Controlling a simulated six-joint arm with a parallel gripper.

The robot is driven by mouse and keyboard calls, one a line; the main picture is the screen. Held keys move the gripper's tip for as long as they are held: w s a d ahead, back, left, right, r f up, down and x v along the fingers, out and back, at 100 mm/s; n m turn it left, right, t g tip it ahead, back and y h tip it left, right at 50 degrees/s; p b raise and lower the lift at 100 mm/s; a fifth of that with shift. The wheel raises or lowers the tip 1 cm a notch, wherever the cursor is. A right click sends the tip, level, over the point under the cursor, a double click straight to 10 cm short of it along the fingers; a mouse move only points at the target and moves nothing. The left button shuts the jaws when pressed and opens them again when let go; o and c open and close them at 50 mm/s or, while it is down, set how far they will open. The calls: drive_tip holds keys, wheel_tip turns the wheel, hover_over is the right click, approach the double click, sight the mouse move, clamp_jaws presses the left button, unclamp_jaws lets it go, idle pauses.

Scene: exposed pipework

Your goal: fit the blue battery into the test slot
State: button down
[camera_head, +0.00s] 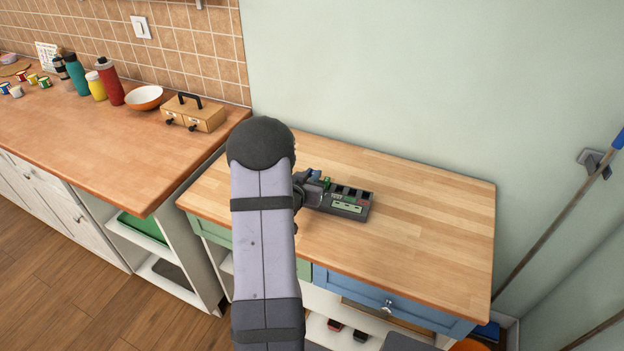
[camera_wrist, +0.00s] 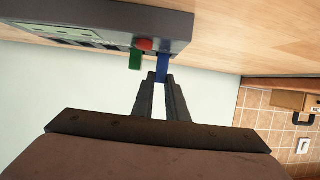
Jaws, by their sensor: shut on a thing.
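The blue battery (camera_wrist: 162,65) is between my gripper's (camera_wrist: 160,77) fingertips in the wrist view, with the fingers closed on its near end. Its far end meets or overlaps the right end of the dark grey tester (camera_wrist: 105,22); I cannot tell whether it sits inside a slot. In the head view the tester (camera_head: 352,208) stands on the wooden worktop, with several dark slots and a pale green panel. My gripper is at its left end, largely hidden by my arm.
A green piece (camera_wrist: 135,60) and a red piece (camera_wrist: 144,44) are close beside the blue battery on the tester. The wooden worktop (camera_head: 430,215) is clear to the right. A box with a black handle (camera_head: 195,113) stands on the left counter.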

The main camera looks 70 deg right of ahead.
wheel_tip(320, 180, up, 9)
drive_tip(key=m+g+b, duration=0.1)
drive_tip(key=b, duration=0.3)
hover_over(338, 185)
drive_tip(key=w+a, duration=0.2)
drive_tip(key=s+r+g+b, duration=0.1)
drive_tip(key=s+r+b, duration=0.25)
drive_tip(key=s, duration=0.25)
drive_tip(key=shift+w+a+f+n+t, duration=0.2)
drive_tip(key=shift+w+f+t, duration=0.2)
drive_tip(key=shift+f, duration=1.85)
drive_tip(key=shift+w+a+f+n+t, duration=0.3)
drive_tip(key=shift+w+f, duration=0.25)
drive_tip(key=shift+f, duration=1.75)
drive_tip(key=shift+w+a+f+n+t, duration=0.15)
drive_tip(key=shift+w+f+t, duration=0.3)
drive_tip(key=shift+f, duration=1.8)
drive_tip(key=shift+f+b, duration=0.2)
drive_tip(key=shift+b, duration=0.15)
drive_tip(key=c, duration=2)
unclamp_jaws()
